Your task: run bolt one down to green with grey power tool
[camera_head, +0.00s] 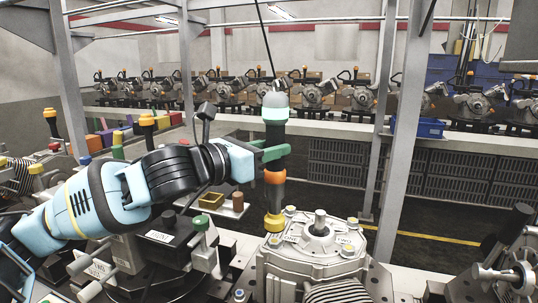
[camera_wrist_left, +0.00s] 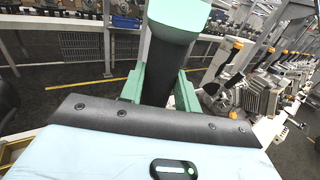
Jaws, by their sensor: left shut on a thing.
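The power tool (camera_head: 275,165) hangs upright on a black cable, with a pale green-grey cap, dark body, orange collar and yellow nose. My left gripper (camera_head: 272,152) is shut around its dark body. In the left wrist view the tool's dark body (camera_wrist_left: 163,75) stands between the two green fingers (camera_wrist_left: 160,92). The grey housing (camera_head: 318,262) below has several yellow-headed bolts, one at the front left (camera_head: 275,242) and one at the back (camera_head: 290,210). The tool's nose is low at the housing's left edge; I cannot tell whether it touches a bolt. My right gripper is not shown.
A grey frame post (camera_head: 402,130) stands right of the housing. A small tray with a brass block (camera_head: 211,200) is left of the tool. Handled tools and fixtures (camera_head: 160,238) crowd the left. A conveyor with several engine units (camera_head: 318,95) runs behind.

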